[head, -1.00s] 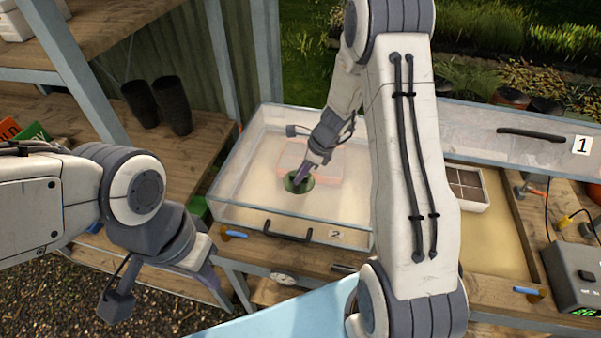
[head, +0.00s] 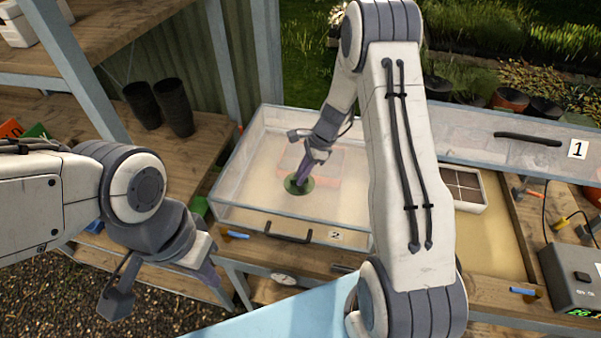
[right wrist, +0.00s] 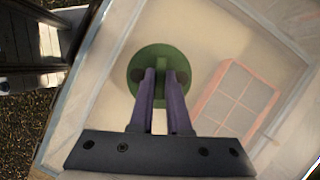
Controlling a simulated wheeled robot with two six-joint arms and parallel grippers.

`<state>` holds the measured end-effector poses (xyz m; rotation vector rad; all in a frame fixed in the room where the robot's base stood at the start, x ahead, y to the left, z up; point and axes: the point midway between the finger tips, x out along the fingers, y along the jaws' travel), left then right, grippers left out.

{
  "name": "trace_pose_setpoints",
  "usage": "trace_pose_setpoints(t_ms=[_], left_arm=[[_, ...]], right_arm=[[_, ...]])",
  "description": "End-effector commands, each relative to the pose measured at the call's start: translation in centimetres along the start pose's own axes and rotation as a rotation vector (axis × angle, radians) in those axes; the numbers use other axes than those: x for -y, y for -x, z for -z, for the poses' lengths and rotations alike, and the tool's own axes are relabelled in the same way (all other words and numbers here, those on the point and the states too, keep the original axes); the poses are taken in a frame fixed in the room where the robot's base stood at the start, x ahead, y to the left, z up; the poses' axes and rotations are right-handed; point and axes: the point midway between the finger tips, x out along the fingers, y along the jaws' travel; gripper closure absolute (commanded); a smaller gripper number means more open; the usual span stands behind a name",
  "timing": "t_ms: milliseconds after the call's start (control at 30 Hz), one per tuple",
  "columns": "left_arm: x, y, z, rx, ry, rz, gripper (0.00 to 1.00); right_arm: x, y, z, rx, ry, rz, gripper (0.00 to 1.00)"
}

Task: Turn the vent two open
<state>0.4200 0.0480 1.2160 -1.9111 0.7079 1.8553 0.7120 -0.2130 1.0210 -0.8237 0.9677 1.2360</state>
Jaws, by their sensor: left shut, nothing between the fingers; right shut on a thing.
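The vent two is a round green disc (head: 291,186) on the clear lid of the box labelled 2 (head: 240,217). In the right wrist view the green vent (right wrist: 150,58) lies under my fingertips. My right gripper (head: 299,180) reaches down from above and is shut on the vent's raised middle part. In the right wrist view its two purple fingers (right wrist: 160,85) stand a little apart over the disc. The fingers hide the gripped part. My left gripper (head: 210,276) is shut and empty, low at the left, away from the box.
An orange-edged tray (right wrist: 235,97) shows through the lid. Box 1's raised clear lid (head: 470,140) stands at the right. Two black pots (head: 160,105) stand on the left bench. A grey device (head: 575,275) sits at the far right. The box has a front handle (head: 288,237).

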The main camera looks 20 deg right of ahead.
Motion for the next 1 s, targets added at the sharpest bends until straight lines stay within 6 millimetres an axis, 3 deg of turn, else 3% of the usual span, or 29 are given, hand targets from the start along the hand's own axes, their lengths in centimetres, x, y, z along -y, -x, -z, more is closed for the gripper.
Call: trace_pose_setpoints(t_ms=[1000], left_arm=[[0.1, -1.2, -0.1, 0.000, 0.002, 0.000, 1.00]], right_arm=[[0.8, -0.1, -0.2, -0.007, 0.865, -0.349, 1.00]])
